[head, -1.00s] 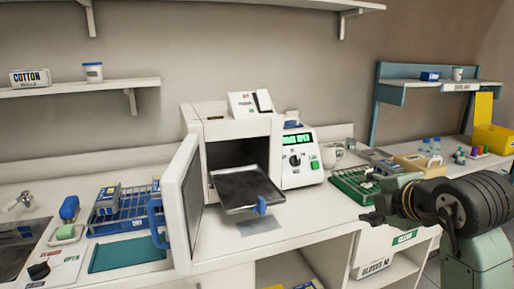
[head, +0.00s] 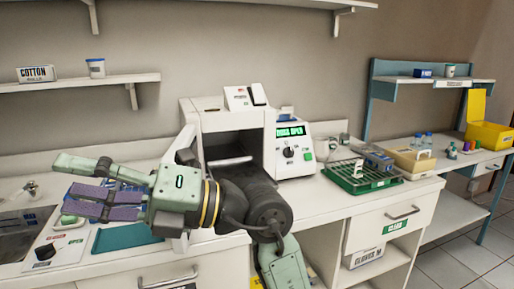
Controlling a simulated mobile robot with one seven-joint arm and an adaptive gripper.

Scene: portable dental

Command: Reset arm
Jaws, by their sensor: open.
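My gripper (head: 78,184) is at the left of the head view, its fingers apart and pointing left, with nothing seen between them. It appears in front of the left counter, over the blue rack and near the sink. My arm crosses in front of the white sterilizer (head: 215,120). The sterilizer's door is open, and its display is lit green. My arm hides most of the door and the tray at the chamber mouth.
A teal mat (head: 125,240) and a white card (head: 58,250) lie below my gripper. A green rack (head: 362,178) stands right of the sterilizer. A cotton box (head: 37,74) is on the upper left shelf. Tiled floor (head: 462,250) is clear at the right.

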